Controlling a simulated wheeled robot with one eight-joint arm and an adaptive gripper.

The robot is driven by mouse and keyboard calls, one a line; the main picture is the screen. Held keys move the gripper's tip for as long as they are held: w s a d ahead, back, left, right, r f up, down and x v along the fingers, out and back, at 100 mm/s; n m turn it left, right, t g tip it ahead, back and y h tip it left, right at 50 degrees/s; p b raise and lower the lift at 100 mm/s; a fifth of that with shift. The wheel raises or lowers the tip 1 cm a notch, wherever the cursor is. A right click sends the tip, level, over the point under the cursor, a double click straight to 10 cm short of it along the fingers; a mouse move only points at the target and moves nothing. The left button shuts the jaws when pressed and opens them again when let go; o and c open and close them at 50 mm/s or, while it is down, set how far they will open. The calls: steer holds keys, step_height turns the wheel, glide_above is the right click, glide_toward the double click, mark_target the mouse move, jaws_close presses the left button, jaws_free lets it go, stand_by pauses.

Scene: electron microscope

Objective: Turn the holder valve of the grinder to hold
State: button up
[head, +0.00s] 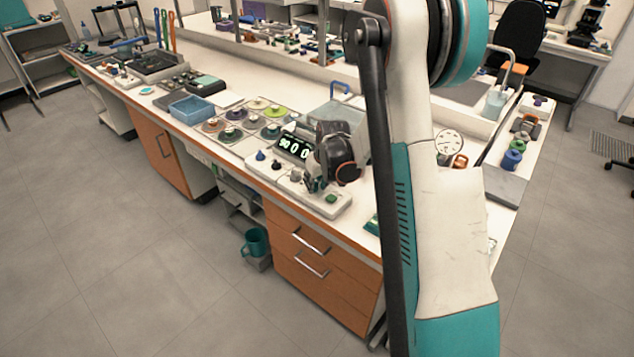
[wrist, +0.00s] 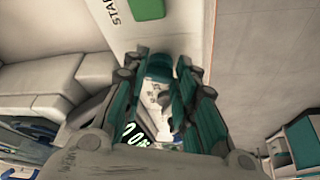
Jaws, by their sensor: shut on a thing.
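The grinder's white control panel (head: 338,208) lies along the front edge of the bench. It carries a green button (head: 331,199), which shows in the wrist view (wrist: 147,8) beside the letters "STAR". My gripper (head: 315,185) points down at the panel, just left of that button. In the wrist view my gripper (wrist: 163,62) has its fingers closed around a small dark teal knob (wrist: 159,68), which appears to be the holder valve. Its lower part, its pointing direction and any hold marking are hidden or too small to read. In the head view my gripper hides the valve.
A lit digital display (head: 295,147) stands behind the panel. Small dark knobs (head: 260,155) sit left of my gripper. Round grinding discs (head: 230,133) and a blue tray (head: 191,110) lie farther left.

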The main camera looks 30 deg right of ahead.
steer(key=shift+w+a+m+g+h, duration=0.1)
steer(key=shift+m+h, duration=0.15)
steer(key=shift+m, duration=0.45)
steer(key=shift+s+a+m+g+h, duration=0.1)
steer(key=shift+m+h, duration=0.1)
steer(key=shift+m, duration=0.5)
steer(key=shift+w+a+m+g+h, duration=0.1)
steer(key=shift+m+h, duration=0.15)
steer(key=shift+m, duration=0.45)
steer(key=o, duration=1)
steer(key=shift+o, duration=0.2)
steer(key=v, duration=1.2)
steer(key=shift+a, duration=0.1)
